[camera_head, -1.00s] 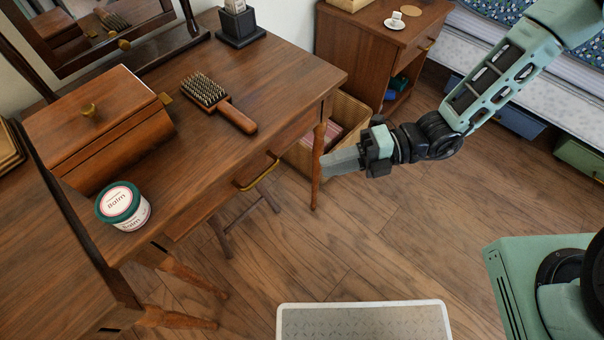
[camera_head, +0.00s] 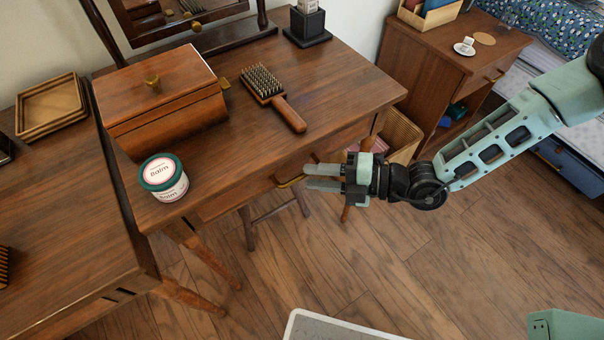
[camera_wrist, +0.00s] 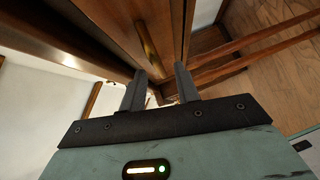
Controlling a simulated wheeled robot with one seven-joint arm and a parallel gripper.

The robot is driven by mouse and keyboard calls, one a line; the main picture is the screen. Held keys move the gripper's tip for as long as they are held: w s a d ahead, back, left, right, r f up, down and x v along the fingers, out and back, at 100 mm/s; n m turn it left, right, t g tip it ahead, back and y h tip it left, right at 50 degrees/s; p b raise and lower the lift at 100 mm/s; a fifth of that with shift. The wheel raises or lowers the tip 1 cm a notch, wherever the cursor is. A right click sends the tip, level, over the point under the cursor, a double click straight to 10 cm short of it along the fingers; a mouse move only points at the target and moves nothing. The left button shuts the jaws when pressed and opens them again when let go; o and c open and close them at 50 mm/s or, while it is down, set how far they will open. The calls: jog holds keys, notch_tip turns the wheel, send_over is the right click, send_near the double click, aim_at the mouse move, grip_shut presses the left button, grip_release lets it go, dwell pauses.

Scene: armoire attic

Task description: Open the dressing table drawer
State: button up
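The wooden dressing table (camera_head: 330,75) stands at the centre left in the head view. Its drawer (camera_head: 235,197) looks closed under the tabletop. The brass drawer handle (camera_head: 290,181) is partly hidden behind my gripper (camera_head: 308,177) in the head view. In the wrist view the handle (camera_wrist: 149,45) runs along the drawer front, beyond my gripper (camera_wrist: 160,84). My two fingers are spread apart with nothing between them. They point toward the drawer front near the handle. I cannot tell whether they touch it.
On the tabletop are a balm tub (camera_head: 164,178), a wooden box (camera_head: 165,95), a hairbrush (camera_head: 275,95) and a mirror (camera_head: 185,15). A nightstand (camera_head: 440,62) and a basket (camera_head: 402,135) stand to the right. A pale-edged mat or board (camera_head: 335,328) lies in front. Open floor lies between.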

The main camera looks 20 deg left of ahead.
aim_at(303, 175)
jog(key=shift+s+a+f, duration=0.1)
jog(key=shift+a+f, duration=0.05)
jog(key=shift+a, duration=0.8)
jog(key=shift+s+a+f, duration=0.1)
jog(key=shift+a, duration=0.8)
grip_shut()
jog(key=shift+d, duration=0.15)
